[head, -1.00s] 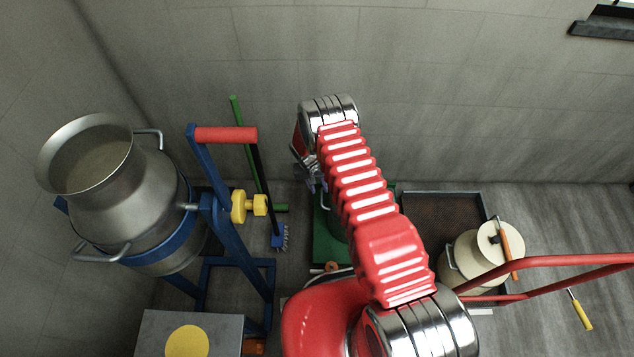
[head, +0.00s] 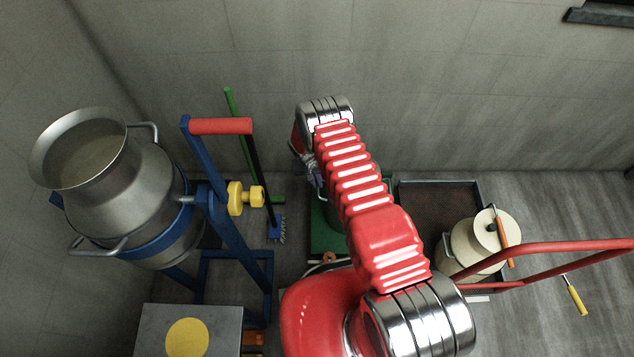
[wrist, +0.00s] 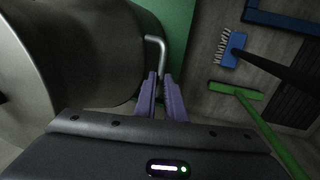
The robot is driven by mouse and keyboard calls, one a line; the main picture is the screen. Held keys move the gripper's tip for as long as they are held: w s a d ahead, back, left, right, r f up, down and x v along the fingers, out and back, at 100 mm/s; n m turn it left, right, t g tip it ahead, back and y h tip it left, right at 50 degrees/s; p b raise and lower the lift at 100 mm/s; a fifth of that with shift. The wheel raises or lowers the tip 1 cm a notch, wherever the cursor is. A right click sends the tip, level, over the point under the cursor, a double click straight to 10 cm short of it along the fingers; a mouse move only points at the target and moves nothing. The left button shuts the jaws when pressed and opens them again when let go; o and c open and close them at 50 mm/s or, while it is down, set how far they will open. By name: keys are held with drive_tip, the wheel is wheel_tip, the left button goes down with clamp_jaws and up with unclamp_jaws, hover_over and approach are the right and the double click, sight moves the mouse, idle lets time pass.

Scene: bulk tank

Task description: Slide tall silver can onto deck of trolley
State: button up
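A wide silver can (wrist: 90,50) fills the left of the wrist view, with a bent rod handle (wrist: 162,50) on its side. My gripper (wrist: 161,76) has its two purple fingers close together around this handle, and they look shut on it. In the head view my red arm hides most of this can and the gripper; a handle shows beside the arm. A green flat surface (head: 322,238) lies beneath there and also shows behind the can in the wrist view (wrist: 180,25). I cannot tell for sure which surface is the trolley deck.
A large silver vessel (head: 150,200) sits tilted in a blue frame (head: 228,240) at left. A red rail (head: 560,247) crosses the right side. A blue brush (head: 276,228) stands behind the blue frame.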

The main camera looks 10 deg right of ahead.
clamp_jaws()
idle(0.8)
